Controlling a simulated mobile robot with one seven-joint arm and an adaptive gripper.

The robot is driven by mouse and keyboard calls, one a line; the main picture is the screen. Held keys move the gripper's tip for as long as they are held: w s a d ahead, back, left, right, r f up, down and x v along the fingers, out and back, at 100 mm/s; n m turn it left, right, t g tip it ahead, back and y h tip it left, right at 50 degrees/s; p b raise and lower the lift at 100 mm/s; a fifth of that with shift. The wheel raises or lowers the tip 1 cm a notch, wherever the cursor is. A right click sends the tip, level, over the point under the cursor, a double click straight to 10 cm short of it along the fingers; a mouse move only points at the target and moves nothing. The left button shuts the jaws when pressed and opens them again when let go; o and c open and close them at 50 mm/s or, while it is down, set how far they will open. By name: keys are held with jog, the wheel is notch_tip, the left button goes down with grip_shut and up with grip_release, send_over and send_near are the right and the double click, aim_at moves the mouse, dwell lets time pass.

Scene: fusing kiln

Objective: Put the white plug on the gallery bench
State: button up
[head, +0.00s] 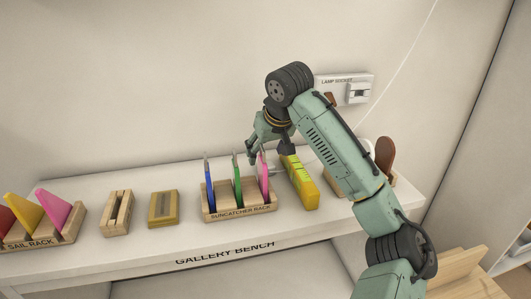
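The gallery bench (130,258) is a long white shelf along the wall, its name on the front edge. I cannot clearly make out the white plug. A thin white cord (401,68) hangs from the top right and passes behind my arm. A small pale thing (276,170) shows beside the pink piece in the suncatcher rack, too small to identify. My gripper (268,156) is above the back of the bench, behind the suncatcher rack, pointing down. Its fingers look spread apart, with nothing visible between them.
The suncatcher rack (238,213) holds blue, green and pink pieces. A yellow block (301,186) lies right of it. A wooden block (163,209), slotted block (116,212) and sail rack (42,243) stand left. The lamp socket (343,87) is on the wall.

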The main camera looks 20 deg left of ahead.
jog(key=v, duration=1)
jog(key=shift+s+r, duration=0.15)
jog(key=shift+r, duration=0.1)
jog(key=shift+d, duration=0.15)
